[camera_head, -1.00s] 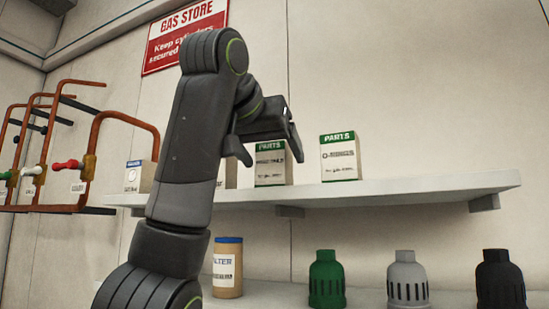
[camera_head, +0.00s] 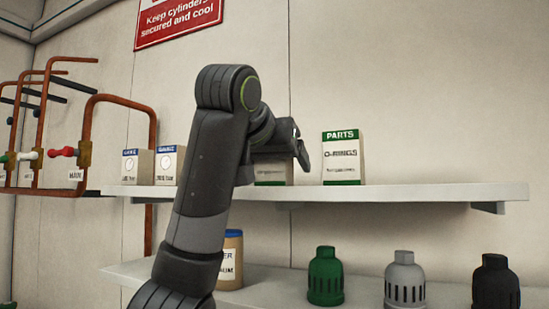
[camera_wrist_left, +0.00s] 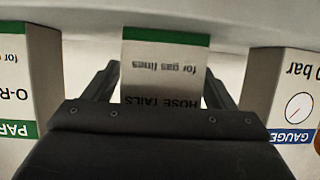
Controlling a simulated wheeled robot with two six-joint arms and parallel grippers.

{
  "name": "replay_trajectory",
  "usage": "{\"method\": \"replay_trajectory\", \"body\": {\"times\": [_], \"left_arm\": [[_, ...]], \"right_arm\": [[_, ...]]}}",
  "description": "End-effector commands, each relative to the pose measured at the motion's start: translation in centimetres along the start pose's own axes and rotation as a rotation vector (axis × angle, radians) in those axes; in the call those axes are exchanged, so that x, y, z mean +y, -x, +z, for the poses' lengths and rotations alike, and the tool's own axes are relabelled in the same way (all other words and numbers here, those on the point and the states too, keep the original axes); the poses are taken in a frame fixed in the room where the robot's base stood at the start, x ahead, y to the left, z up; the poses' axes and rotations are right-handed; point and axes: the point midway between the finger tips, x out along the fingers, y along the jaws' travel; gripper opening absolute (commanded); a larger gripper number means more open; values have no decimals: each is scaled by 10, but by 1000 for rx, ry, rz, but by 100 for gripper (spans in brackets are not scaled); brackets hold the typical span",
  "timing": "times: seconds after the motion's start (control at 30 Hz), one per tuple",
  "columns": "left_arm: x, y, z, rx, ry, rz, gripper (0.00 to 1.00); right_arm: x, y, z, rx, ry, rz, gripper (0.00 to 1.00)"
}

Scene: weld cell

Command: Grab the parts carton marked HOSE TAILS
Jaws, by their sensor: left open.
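The HOSE TAILS carton (camera_head: 272,174), pale with a green band, stands on the upper shelf. Its upper part is hidden behind my left gripper (camera_head: 275,158) in the head view. In the left wrist view, which is upside down, the HOSE TAILS carton (camera_wrist_left: 163,75) shows between the two fingers of my open left gripper (camera_wrist_left: 162,88). One finger is on each side of it, with slight gaps. The palm hides the carton's top end there. My right gripper is in neither view.
An O-RINGS carton (camera_head: 343,160) stands right of it on the upper shelf (camera_head: 420,193). Gauge cartons (camera_head: 137,167) stand left, one close to my gripper in the wrist view (camera_wrist_left: 290,95). The lower shelf holds a filter can (camera_head: 231,262) and green, grey and black caps.

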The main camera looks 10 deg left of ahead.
Motion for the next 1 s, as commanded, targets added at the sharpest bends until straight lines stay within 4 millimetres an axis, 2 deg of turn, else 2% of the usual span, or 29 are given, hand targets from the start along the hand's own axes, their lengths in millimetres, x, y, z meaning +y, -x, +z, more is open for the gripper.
{"method": "replay_trajectory", "body": {"times": [0.07, 0.4, 0.47, 0.77, 1.0], "left_arm": [[0, 0, 0, 0, 0, 0, 78], [0, 0, 0, 0, 0, 0, 34], [0, 0, 0, 1, 0, 0, 28], [0, 1, -1, 0, 0, 0, 28], [0, 6, -13, 1, 0, 0, 28]], "right_arm": [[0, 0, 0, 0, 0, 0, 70], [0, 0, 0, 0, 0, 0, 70], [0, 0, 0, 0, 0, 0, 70], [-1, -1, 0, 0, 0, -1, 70], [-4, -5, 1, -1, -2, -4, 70]]}}
